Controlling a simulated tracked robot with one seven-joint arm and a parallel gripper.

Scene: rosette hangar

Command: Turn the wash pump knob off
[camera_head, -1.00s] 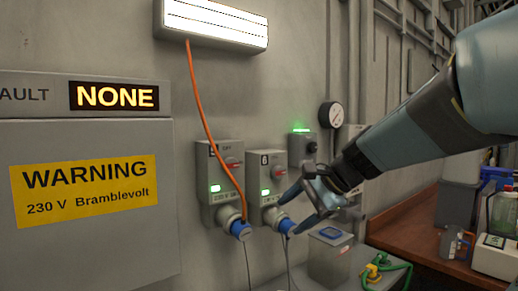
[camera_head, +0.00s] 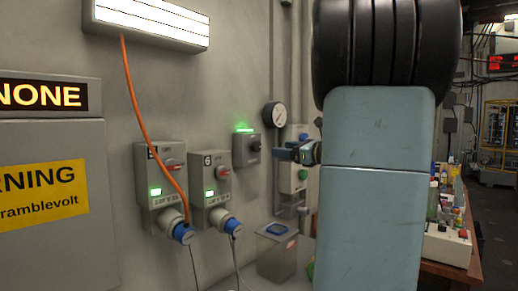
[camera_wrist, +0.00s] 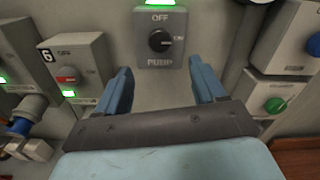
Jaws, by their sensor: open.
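The pump switch box (camera_head: 246,152) is a small grey box on the wall with a lit green lamp on top. Its black round knob (camera_wrist: 160,41) shows in the wrist view, with OFF printed above, ON at its right and PUMP below. The knob's pale mark seems to point right, towards ON. My gripper (camera_wrist: 158,80) is open and empty. Its two blue fingers point at the wall below and on either side of the pump box, apart from the knob. In the head view my gripper (camera_head: 280,153) is just right of the box, partly hidden by my arm.
Two grey socket boxes with red switches (camera_head: 172,165) (camera_head: 222,171) and blue plugs are left of the pump box. A gauge (camera_head: 275,115) is above right. A box with a green button (camera_wrist: 274,105) is at right. A grey bin (camera_head: 277,255) stands below.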

